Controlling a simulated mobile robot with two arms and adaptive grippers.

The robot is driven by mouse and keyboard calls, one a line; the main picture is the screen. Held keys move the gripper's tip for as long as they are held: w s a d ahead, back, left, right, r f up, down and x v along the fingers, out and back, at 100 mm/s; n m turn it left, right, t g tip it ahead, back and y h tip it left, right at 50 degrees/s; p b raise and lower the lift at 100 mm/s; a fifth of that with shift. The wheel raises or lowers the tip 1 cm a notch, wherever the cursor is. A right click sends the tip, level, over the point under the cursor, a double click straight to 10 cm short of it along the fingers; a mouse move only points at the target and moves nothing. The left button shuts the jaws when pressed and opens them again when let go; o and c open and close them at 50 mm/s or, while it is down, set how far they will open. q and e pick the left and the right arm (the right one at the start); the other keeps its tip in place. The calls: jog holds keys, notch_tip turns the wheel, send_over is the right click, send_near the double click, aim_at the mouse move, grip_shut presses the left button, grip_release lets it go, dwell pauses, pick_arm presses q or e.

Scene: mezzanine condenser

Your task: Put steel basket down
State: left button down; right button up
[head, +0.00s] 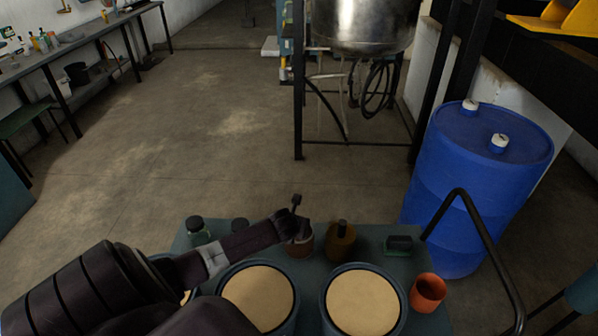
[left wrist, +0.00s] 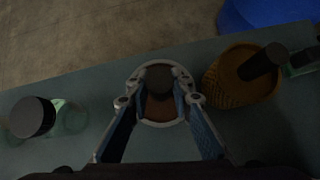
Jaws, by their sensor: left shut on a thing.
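My left gripper (head: 297,228) reaches over the cart top from the left. In the left wrist view its two fingers (left wrist: 160,103) close around a round vessel with a grey rim (left wrist: 160,121), brown inside, with a dark round knob in its middle. It looks like the steel basket, though I cannot be sure. In the head view its brown side (head: 302,248) shows beneath the gripper, at the cart's far side. Whether its base touches the cart top (head: 375,235) is hidden. My right gripper is not in view.
An amber woven pot (head: 340,243) stands close right of the held vessel. A green bottle with a black cap (head: 198,232) is left. An orange cup (head: 428,291) and blue drum (head: 480,170) are right.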

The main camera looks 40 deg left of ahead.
pick_arm(q)
jog(key=c, duration=1.7)
grip_release()
jog(key=shift+f, duration=0.1)
jog(key=shift+r, duration=0.2)
jog(key=v, duration=1.2)
jog(key=shift+p, duration=0.3)
